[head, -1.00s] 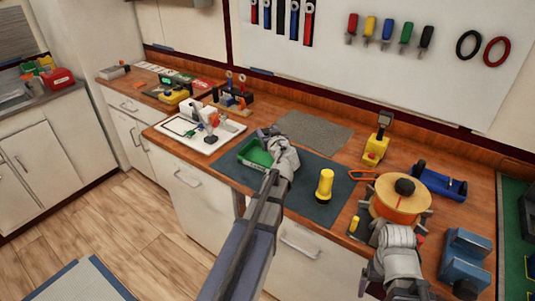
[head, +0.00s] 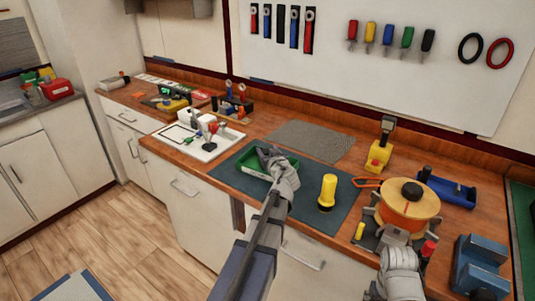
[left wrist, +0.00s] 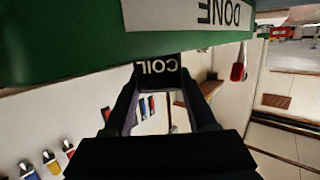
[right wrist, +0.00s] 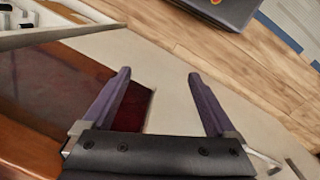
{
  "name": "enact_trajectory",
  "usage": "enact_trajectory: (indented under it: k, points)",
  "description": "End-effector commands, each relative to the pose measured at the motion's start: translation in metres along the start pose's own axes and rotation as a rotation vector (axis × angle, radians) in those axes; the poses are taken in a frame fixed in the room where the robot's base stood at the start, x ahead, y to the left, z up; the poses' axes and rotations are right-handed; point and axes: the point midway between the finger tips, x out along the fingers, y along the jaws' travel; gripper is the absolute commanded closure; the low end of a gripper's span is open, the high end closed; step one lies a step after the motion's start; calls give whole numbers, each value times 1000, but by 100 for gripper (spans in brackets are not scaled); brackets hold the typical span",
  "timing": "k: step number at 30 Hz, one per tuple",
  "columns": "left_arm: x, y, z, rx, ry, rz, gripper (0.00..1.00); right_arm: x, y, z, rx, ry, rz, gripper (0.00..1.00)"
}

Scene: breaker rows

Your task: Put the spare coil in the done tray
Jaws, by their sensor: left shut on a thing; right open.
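My left gripper (left wrist: 160,92) is shut on the spare coil (left wrist: 157,68), a dark block with the white word COIL, seen between the fingers in the left wrist view. The done tray (left wrist: 70,42) is green with a white DONE label and shows close to the coil in that view. In the head view the green tray (head: 252,171) sits on the dark mat, with my left gripper over it; the coil cannot be made out there. Whether coil and tray touch cannot be told. My right gripper (right wrist: 160,88) is open and empty near the counter's front edge.
A yellow cylinder (head: 327,192) stands on the mat (head: 300,207) right of the tray. An orange spool (head: 408,204) on a stand is near my right arm. A white board (head: 197,143) with parts lies left of the tray. Bare mat lies in front of the tray.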

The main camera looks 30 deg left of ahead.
Motion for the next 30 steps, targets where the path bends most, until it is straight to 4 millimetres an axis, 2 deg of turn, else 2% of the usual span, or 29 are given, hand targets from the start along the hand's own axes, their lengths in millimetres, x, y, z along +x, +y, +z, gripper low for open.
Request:
enact_trajectory:
  k: [4, 5, 12, 22, 26, 30]
  points:
    - [1, 0, 5, 0, 0, 0, 100, 5, 0, 0, 0, 0, 0, 8]
    - [1, 0, 3, 0, 0, 0, 39, 3, 0, 0, 0, 0, 0, 8]
    - [1, 0, 3, 0, 0, 0, 13, 3, 0, 0, 0, 0, 0, 8]
    - [0, 0, -3, 0, 0, 0, 13, -3, 0, 0, 0, 0, 0, 8]
    - [-23, -1, -1, 2, 0, 3, 13, -6, 1, 0, 0, 0, 0, 8]
    - [-54, -2, -2, 0, 0, 4, 13, -12, 1, 1, 0, 0, 0, 8]
